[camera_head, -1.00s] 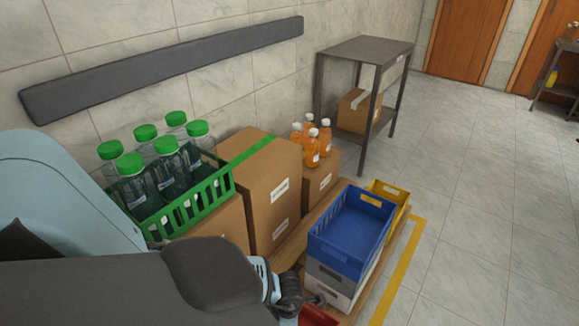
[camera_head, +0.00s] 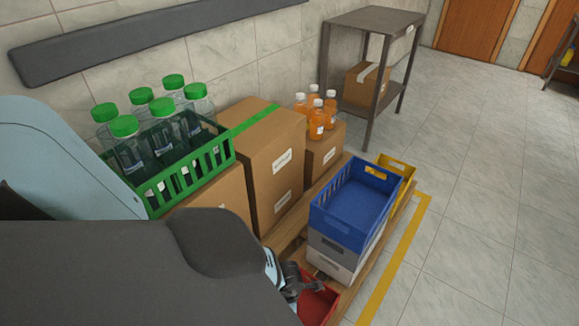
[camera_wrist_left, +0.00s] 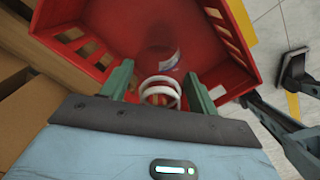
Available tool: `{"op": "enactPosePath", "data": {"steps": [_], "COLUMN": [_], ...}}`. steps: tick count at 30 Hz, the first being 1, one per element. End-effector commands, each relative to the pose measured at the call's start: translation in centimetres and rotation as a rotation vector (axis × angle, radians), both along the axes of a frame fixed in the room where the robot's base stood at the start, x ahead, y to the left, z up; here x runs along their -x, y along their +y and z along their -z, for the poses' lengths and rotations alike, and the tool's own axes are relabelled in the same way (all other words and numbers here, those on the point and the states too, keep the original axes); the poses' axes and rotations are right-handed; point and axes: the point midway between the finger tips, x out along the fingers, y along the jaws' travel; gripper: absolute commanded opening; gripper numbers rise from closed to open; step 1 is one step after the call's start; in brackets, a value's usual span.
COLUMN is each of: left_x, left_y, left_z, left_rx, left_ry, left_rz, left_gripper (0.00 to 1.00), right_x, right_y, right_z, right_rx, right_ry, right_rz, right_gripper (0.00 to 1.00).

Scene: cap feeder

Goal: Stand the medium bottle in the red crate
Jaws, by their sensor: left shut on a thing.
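The red crate (camera_head: 318,304) is at the bottom of the head view, partly hidden by my left arm. In the left wrist view the red crate (camera_wrist_left: 112,28) fills the upper middle, with slotted side walls. My left gripper (camera_wrist_left: 160,88) is shut on a bottle (camera_wrist_left: 160,94), seen end-on with a pale ring at its near end. A see-through body with a label seems to extend into the crate's opening. I cannot tell whether the bottle touches the crate floor. In the head view my arm hides the bottle.
A blue crate (camera_head: 347,210) sits on grey and white crates beside the red one, with a yellow crate (camera_head: 398,170) behind. A green crate (camera_head: 190,182) of green-capped bottles and cardboard boxes (camera_head: 264,165) stand left. Orange bottles (camera_head: 317,118) stand farther back. The floor at right is clear.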

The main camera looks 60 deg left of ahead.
Motion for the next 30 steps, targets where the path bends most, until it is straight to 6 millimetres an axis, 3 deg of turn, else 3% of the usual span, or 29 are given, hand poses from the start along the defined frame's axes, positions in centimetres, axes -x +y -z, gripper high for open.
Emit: {"op": "enactPosePath", "data": {"steps": [9, 10, 14, 25, 30], "left_x": [0.0, 0.0, 0.0, -0.1, -0.2], "left_y": [0.0, 0.0, 0.0, 0.0, 0.0], "left_z": [0.3, 0.2, 0.2, -0.1, -2.4], "left_rx": [0.0, 0.0, 0.001, 0.0, 0.0], "left_ry": [0.0, 0.0, -0.001, -0.001, -0.005], "left_rz": [0.0, 0.0, 0.0, 0.0, 0.003], "left_gripper": [0.27, 0.64, 0.81, 0.82, 0.82], "right_x": [-0.2, -0.2, -0.2, -0.3, -0.4], "right_y": [0.0, -0.1, -0.1, 0.0, 0.0], "right_z": [0.3, 0.2, 0.2, -0.1, -1.3], "right_rx": [0.001, 0.001, 0.001, 0.002, -0.001], "right_ry": [-0.002, -0.003, -0.003, -0.005, -0.012], "right_rz": [-0.001, -0.001, -0.001, 0.0, 0.003], "right_gripper": [0.85, 0.85, 0.85, 0.85, 0.85]}}
